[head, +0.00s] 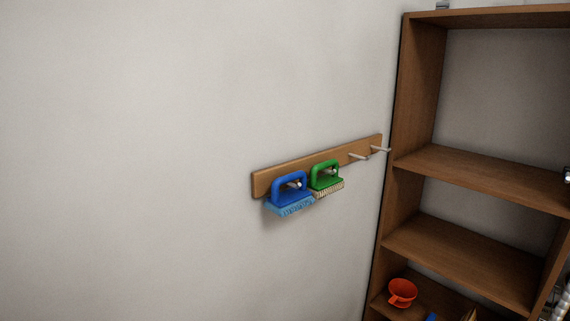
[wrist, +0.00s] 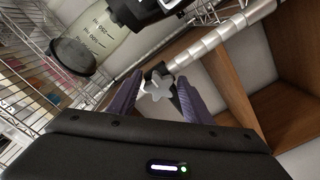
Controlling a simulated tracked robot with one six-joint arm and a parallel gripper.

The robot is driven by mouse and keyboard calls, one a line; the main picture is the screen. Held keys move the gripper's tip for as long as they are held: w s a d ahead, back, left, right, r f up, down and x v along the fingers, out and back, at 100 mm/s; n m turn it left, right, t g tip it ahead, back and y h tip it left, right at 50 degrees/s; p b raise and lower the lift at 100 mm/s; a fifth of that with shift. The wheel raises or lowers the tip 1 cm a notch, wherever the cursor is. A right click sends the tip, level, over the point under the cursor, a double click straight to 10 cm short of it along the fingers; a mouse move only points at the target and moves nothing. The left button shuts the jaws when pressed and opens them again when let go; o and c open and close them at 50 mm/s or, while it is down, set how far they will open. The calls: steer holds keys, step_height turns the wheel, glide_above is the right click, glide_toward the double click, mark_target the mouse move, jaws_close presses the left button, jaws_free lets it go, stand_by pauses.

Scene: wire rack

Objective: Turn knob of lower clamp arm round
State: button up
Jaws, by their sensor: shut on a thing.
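In the wrist view, a pale grey star-shaped knob (wrist: 157,86) sits between the two purple fingers of my gripper (wrist: 158,80), which is shut on it. Behind the knob is a dark clamp piece, partly hidden by the knob and fingers. It sits beside the lower end of a silver banded pole (wrist: 218,36). My gripper does not show in the head view.
In the wrist view, a clear graduated vessel (wrist: 97,35) with a black end is close at upper left, near wire racking (wrist: 25,122). A wooden shelf unit (head: 480,172) stands right. Blue (head: 291,189) and green (head: 326,174) brushes hang on the wall.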

steer(key=shift+w+a+r, duration=0.2)
steer(key=shift+r, duration=0.25)
steer(key=o, duration=1.2)
steer(key=shift+s+d+f, duration=0.1)
steer(key=shift+f, duration=0.05)
steer(key=v, duration=0.5)
